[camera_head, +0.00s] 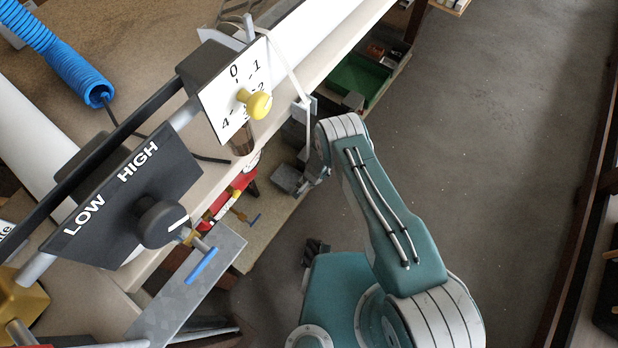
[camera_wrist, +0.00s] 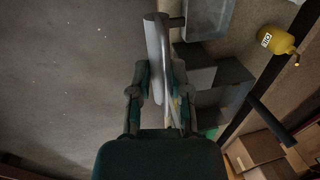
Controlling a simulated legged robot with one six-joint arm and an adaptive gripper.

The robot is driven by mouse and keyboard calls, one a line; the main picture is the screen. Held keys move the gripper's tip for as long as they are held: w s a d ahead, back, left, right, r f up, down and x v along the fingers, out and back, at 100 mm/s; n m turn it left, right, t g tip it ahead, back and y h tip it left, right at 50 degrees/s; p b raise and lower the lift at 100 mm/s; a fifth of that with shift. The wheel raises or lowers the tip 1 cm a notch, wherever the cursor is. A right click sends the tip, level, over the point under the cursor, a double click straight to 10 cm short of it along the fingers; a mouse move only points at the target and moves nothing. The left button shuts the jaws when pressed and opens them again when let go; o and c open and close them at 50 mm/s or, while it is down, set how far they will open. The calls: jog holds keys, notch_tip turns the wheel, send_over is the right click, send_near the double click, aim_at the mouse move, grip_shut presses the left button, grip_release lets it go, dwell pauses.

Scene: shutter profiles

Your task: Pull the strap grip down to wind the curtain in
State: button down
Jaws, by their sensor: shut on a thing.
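A pale strap (camera_head: 284,62) runs down from the grey bracket at the bench edge to a light grey strap grip (camera_head: 303,110), which hangs beside the end of my arm. In the wrist view the pale grey grip (camera_wrist: 157,48) stands between the two fingers of my gripper (camera_wrist: 160,80), and the strap runs down beside it. The fingers are closed in on it from both sides. In the head view my wrist hides most of the gripper. A long white rounded piece (camera_head: 318,38) lies along the bench; I cannot tell whether it is the curtain.
A panel with LOW and HIGH (camera_head: 120,200) and a numbered dial with a yellow knob (camera_head: 258,104) stand at left. A blue coiled hose (camera_head: 75,72) lies behind. A green bin (camera_head: 355,84) sits below the bench. The floor (camera_head: 510,130) at right is clear.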

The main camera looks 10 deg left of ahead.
notch_tip(320, 180, down, 7)
jog(key=shift+f, duration=0.15)
dwell(0.4)
jog(key=c, duration=0.6)
grip_release()
jog(key=shift+a, duration=0.1)
jog(key=shift+o, duration=0.2)
notch_tip(320, 180, up, 12)
jog(key=d, duration=0.2)
jog(key=shift+s+f, duration=0.25)
jog(key=shift+s, duration=0.15)
